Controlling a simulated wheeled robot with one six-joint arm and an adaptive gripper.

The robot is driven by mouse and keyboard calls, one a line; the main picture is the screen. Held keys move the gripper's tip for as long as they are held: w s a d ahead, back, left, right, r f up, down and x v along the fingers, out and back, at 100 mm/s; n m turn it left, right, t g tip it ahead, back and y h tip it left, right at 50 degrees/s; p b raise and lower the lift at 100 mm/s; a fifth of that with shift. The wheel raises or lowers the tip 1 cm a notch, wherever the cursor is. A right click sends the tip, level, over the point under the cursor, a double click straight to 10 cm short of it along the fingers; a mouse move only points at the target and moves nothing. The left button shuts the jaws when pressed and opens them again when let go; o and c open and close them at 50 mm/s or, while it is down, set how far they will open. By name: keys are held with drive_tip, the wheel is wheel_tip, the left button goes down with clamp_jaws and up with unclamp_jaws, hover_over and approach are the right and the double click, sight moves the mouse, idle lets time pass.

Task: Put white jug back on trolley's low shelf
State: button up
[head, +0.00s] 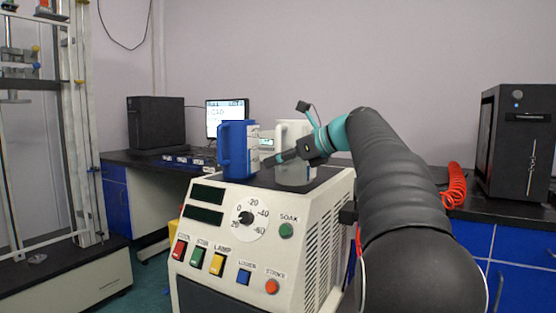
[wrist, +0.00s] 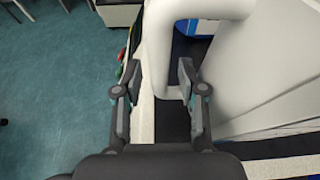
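The white jug (head: 294,172) stands upright on top of the cream machine, at its right rear. Its handle (wrist: 157,50) shows large in the wrist view, with the jug's pale wall (wrist: 255,65) to the right. My gripper (head: 280,159) reaches in from the right in the head view, at the jug. In the wrist view my gripper (wrist: 160,78) is open, one finger on each side of the handle's lower part. I cannot tell whether either finger touches it. No trolley or low shelf can be made out in either view.
A blue jug (head: 234,150) stands close left of the white jug on the cream machine (head: 255,240). Behind are a monitor (head: 227,117) and a black box (head: 156,122) on a bench. A black tower (head: 516,140) and red coiled hose (head: 455,187) are at right. Teal floor (wrist: 60,100) is clear.

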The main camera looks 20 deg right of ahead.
drive_tip(key=shift+s+d+r, duration=0.1)
drive_tip(key=shift+r, duration=0.1)
drive_tip(key=p+v, duration=0.1)
drive_tip(key=v, duration=1)
drive_tip(key=shift+s+d+p, duration=0.3)
drive_tip(key=shift+p, duration=0.05)
drive_tip(key=s+a+f+n+g+h, duration=0.2)
drive_tip(key=s+a+f+n, duration=0.25)
drive_tip(key=a+f, duration=0.3)
drive_tip(key=s+a+f+n+g+h, duration=0.1)
drive_tip(key=s+a+f+n+g, duration=0.15)
drive_tip(key=a+f+n, duration=0.45)
drive_tip(key=s+a+f+n+h, duration=0.2)
drive_tip(key=s+a+f+n, duration=0.1)
drive_tip(key=s+f+n, duration=0.5)
drive_tip(key=s+a+f+n+h, duration=0.3)
drive_tip(key=s+f+n, duration=0.5)
drive_tip(key=f, duration=0.5)
drive_tip(key=shift+s+n+g, duration=0.35)
drive_tip(key=shift+s, duration=0.9)
